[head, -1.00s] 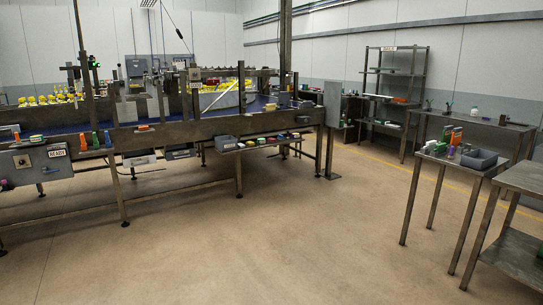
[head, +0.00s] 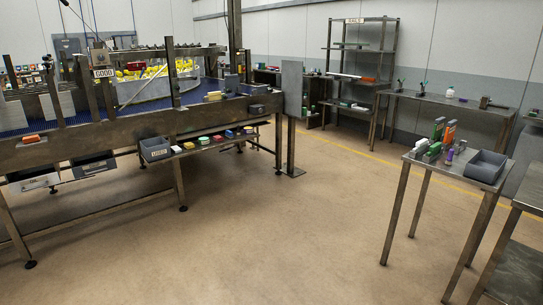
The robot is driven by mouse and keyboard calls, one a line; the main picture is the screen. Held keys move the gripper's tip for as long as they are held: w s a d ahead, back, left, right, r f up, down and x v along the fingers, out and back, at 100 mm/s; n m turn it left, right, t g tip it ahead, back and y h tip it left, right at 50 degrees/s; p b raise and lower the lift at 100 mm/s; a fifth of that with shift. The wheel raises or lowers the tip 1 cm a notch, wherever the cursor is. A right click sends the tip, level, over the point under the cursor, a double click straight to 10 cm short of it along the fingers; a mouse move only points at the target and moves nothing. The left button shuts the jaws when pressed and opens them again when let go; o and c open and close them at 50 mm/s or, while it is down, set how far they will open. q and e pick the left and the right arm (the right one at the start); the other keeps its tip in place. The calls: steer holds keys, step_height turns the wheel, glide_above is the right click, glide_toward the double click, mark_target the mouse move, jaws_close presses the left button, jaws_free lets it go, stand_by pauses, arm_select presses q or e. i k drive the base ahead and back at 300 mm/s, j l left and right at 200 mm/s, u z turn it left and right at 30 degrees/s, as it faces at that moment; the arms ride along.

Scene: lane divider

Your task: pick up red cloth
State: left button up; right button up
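Small coloured pieces, perhaps folded cloths, lie in a row on the low side shelf (head: 215,148) of the conveyor line in the head view. A red piece (head: 229,134) lies in this row, with a green piece (head: 203,140) to its left and a blue piece (head: 238,131) to its right. They are too small to tell for certain whether the red one is cloth. Neither of my grippers is in view.
A grey bin (head: 155,149) stands at the shelf's left end. A grey post panel (head: 291,90) stands at the conveyor's right end. A metal table (head: 428,160) with a grey tray (head: 485,167) stands at right. The floor (head: 290,235) between is clear.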

mark_target(218, 138)
steer(key=i, duration=2.9)
steer(key=i+u, duration=0.2)
steer(key=i, duration=0.25)
steer(key=i+l+u, duration=0.2)
steer(key=i, duration=0.2)
steer(key=i+l+u, duration=0.25)
steer(key=i, duration=0.2)
steer(key=i+l+u, duration=0.2)
steer(key=i, duration=0.2)
